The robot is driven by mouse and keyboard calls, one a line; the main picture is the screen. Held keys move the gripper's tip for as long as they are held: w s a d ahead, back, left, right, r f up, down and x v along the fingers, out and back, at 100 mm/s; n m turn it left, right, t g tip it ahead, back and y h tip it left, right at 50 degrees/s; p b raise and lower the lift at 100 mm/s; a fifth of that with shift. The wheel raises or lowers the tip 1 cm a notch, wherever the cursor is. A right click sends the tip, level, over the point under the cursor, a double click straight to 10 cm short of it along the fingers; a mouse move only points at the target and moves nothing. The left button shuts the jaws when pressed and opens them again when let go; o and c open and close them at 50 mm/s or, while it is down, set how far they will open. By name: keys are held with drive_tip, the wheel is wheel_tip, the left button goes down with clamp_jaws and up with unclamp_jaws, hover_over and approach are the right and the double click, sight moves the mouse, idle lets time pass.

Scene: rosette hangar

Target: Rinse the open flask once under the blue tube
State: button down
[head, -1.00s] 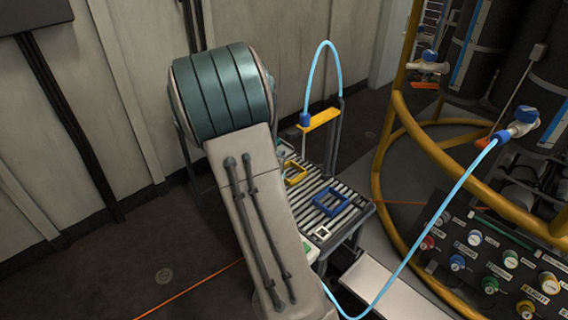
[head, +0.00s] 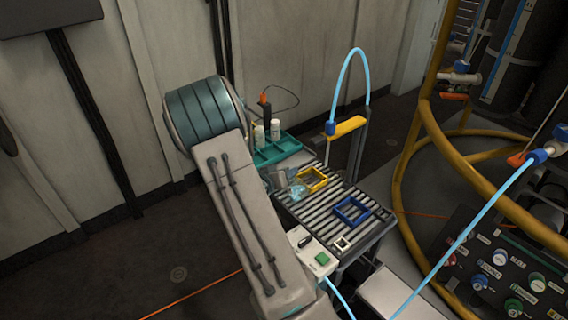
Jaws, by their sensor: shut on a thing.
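The light-blue tube (head: 347,68) arches over a yellow bracket (head: 346,127) behind the roller table and ends in a blue fitting (head: 330,128), with a thin pale spout pointing down below it. A small, clear, bluish flask (head: 298,192) shows at the left of the rollers, left of and below the spout, apart from it. My gripper (head: 283,181) is mostly hidden beside my large forearm and appears shut on this flask. The flask's mouth and tilt are too small to tell.
Yellow (head: 313,180) and blue (head: 351,210) square frames lie on the roller table (head: 325,208). A teal tray (head: 277,150) with white bottles stands behind left. A box with a green button (head: 322,259) sits in front. Yellow pipe rails (head: 440,150) stand right.

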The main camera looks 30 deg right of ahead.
drive_tip(key=shift+a+f+n, duration=0.1)
drive_tip(key=shift+f+n, duration=0.4)
drive_tip(key=shift+f, duration=0.2)
drive_tip(key=shift+s+n+g+h+p, duration=0.15)
drive_tip(key=shift+n+g+h+p, duration=0.25)
drive_tip(key=shift+n+h+p, duration=0.4)
drive_tip(key=n, duration=0.2)
drive_tip(key=n+h, duration=0.1)
drive_tip(key=shift+s+d+f+g, duration=0.3)
drive_tip(key=shift+s, duration=0.05)
drive_tip(key=shift+r+n+h+p, duration=0.35)
drive_tip(key=shift+n+h+p, duration=0.35)
drive_tip(key=shift+n, duration=0.5)
drive_tip(key=n+p, duration=0.1)
drive_tip(key=n, duration=0.1)
drive_tip(key=shift+n+h, duration=0.3)
drive_tip(key=shift+h, duration=0.1)
drive_tip(key=n, duration=0.2)
drive_tip(key=n+t+h, duration=0.1)
drive_tip(key=n, duration=0.1)
drive_tip(key=n+p, duration=0.1)
drive_tip(key=n, duration=0.1)
drive_tip(key=shift+r+t+h, duration=0.25)
drive_tip(key=shift+t+h, duration=0.05)
drive_tip(key=shift+t, duration=0.1)
drive_tip(key=shift+a, duration=0.1)
